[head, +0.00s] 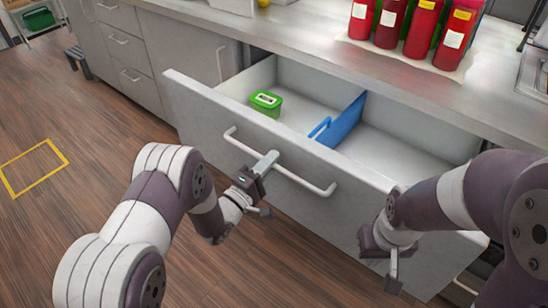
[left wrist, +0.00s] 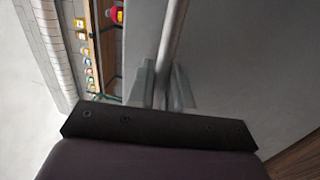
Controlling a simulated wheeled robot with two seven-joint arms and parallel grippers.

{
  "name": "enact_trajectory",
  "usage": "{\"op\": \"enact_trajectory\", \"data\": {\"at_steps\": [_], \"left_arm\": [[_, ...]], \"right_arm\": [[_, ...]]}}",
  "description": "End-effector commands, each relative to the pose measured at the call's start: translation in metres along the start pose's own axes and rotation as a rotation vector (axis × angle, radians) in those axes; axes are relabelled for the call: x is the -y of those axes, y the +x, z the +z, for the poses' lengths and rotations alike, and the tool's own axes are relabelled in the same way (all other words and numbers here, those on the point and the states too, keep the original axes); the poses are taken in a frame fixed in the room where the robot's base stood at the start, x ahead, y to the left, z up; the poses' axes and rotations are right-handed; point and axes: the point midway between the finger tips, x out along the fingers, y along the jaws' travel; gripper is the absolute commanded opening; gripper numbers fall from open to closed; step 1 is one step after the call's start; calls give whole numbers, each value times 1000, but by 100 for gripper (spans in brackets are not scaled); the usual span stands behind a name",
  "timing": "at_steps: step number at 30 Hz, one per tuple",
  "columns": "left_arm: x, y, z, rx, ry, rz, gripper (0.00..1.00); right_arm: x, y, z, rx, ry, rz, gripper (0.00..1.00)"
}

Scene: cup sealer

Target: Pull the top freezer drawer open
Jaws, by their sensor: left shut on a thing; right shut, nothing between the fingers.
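The top drawer (head: 225,165) stands pulled out from the counter, its inside open to view. Inside it are a green-lidded container (head: 265,102) at the left and a blue divider (head: 341,123) near the middle. The drawer's long bar handle (head: 308,184) runs across its front. My left gripper (head: 268,160) is shut on the handle, left of its middle. In the left wrist view the fingers (left wrist: 161,88) close around the handle bar (left wrist: 172,40). My right gripper (head: 394,276) is shut and empty, in front of the drawer's right part.
Several red bottles (head: 391,25) stand on the counter (head: 320,45) above the drawer. Closed drawers (head: 125,45) and a cabinet front are at the left. The wooden floor (head: 70,110) at the left is largely clear, with a yellow outlined square (head: 34,168).

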Motion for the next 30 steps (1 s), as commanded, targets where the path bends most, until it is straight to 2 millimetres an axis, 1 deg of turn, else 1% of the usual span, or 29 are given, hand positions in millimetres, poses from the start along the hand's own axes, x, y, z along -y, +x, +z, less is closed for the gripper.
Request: {"op": "enact_trajectory", "data": {"at_steps": [8, 9, 10, 11, 20, 23, 30], "left_arm": [[1, -1, 0, 0, -1, -2, 0], [1, -1, 0, 0, -1, -2, 23], [1, -1, 0, 0, -1, -2, 32], [1, -1, 0, 0, -1, -2, 35], [0, -3, 0, 0, 0, -2, 35], [0, -18, -1, -2, 0, -3, 35], [1, -83, -1, -6, -3, -4, 35]], "right_arm": [[0, 0, 0, 0, 0, 0, 0], [0, 0, 0, 0, 0, 0, 0], [0, 0, 0, 0, 0, 0, 0], [0, 0, 0, 0, 0, 0, 0], [0, 0, 0, 0, 0, 0, 0], [0, -1, 0, 0, 0, 0, 0], [0, -3, 0, 0, 0, 0, 0]]}}
